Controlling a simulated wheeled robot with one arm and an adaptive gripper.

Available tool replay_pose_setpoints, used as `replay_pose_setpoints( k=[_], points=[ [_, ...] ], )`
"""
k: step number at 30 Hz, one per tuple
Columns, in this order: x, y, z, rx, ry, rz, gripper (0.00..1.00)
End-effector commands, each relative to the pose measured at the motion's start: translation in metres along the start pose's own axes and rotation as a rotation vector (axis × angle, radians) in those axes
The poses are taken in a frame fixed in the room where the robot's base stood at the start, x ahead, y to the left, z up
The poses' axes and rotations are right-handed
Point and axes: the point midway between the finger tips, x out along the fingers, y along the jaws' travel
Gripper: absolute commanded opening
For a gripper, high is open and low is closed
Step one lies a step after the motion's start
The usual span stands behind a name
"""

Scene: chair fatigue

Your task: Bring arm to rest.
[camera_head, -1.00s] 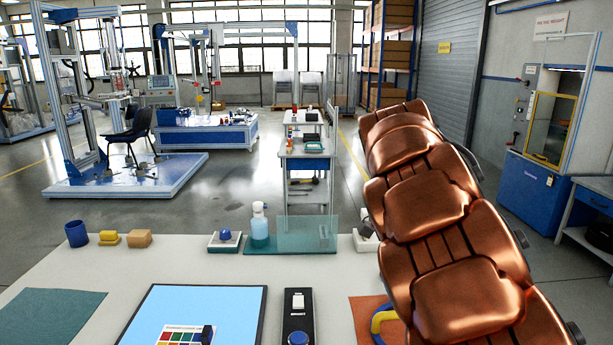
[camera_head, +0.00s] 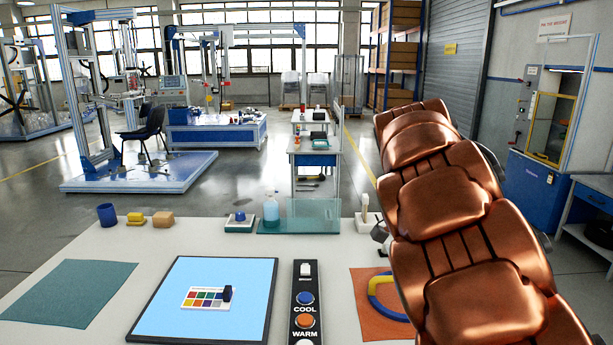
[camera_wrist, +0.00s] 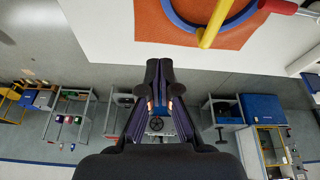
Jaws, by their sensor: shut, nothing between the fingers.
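My gripper (camera_wrist: 166,68) shows in the wrist view with its dark fingers together and nothing between them. It hangs over the grey floor just beyond the table edge, with the orange mat (camera_wrist: 205,38) at the top of the picture. My copper-coloured arm (camera_head: 450,215) fills the right of the head view, bent and raised over the right side of the table. The gripper itself is hidden in the head view.
The white table (camera_head: 60,240) carries a teal mat (camera_head: 70,292), a blue panel (camera_head: 175,300), a button box (camera_head: 304,310) and a blue-yellow ring (camera_head: 388,292) on the orange mat. A bottle (camera_head: 271,211) and blue cup (camera_head: 107,214) stand at its far edge.

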Motion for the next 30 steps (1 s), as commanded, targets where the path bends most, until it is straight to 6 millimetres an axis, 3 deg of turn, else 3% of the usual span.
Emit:
replay_pose_setpoints(
  k=[11, 16, 23, 30],
  points=[
    [0.006, 0.048, 0.002, -0.147, -0.053, 0.014, 0.0],
    [0.017, 0.09, 0.013, -0.291, -0.108, 0.018, 0.0],
    [0.04, 0.154, 0.043, -0.565, -0.207, 0.01, 0.0],
    [0.067, 0.222, 0.086, -0.899, -0.309, -0.025, 0.0]
  ],
)
